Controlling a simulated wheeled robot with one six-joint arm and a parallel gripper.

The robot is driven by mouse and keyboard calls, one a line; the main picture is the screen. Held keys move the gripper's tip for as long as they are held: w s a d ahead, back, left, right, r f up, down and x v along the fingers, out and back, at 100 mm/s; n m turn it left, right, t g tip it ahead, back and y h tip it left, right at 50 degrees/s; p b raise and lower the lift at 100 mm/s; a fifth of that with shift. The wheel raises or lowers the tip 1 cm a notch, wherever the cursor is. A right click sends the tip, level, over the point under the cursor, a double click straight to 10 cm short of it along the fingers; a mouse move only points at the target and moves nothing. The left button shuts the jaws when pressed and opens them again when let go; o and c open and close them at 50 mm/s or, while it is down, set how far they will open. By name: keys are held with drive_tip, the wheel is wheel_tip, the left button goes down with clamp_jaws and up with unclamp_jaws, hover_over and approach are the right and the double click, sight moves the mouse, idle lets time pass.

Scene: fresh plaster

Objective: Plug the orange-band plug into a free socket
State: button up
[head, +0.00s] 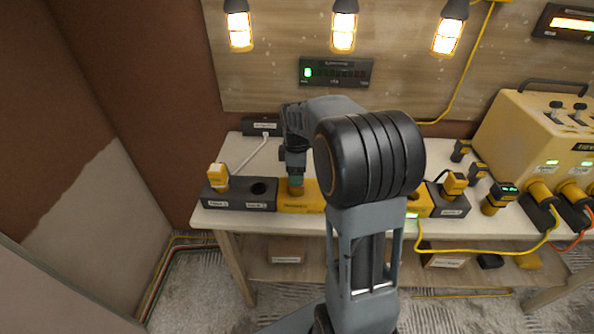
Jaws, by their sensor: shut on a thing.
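My gripper (296,184) points down at the yellow section (313,199) of the socket strip. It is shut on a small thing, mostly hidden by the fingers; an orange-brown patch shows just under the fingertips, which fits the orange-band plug. I cannot tell whether it touches the strip. Left of it, a dark socket block (237,205) has a yellow plug (217,178) in its left place and a round, empty-looking socket (258,188) in its right place. My arm hides the strip's middle. A dark block (452,211) on the right carries another yellow plug (454,184).
Several black-and-yellow plugs (498,198) stand at the right of the bench (225,219). A large yellow power unit (530,130) with cables is beyond them. A yellow cable (490,251) runs along the front edge. A dark box (262,127) with a white lead sits behind the left block.

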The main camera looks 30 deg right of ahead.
drive_tip(key=shift+f, duration=0.15)
drive_tip(key=shift+f, duration=0.3)
drive_tip(key=o, duration=1.1)
drive_tip(key=shift+r, duration=0.1)
wheel_tip(320, 180, up, 14)
drive_tip(key=shift+f, duration=0.1)
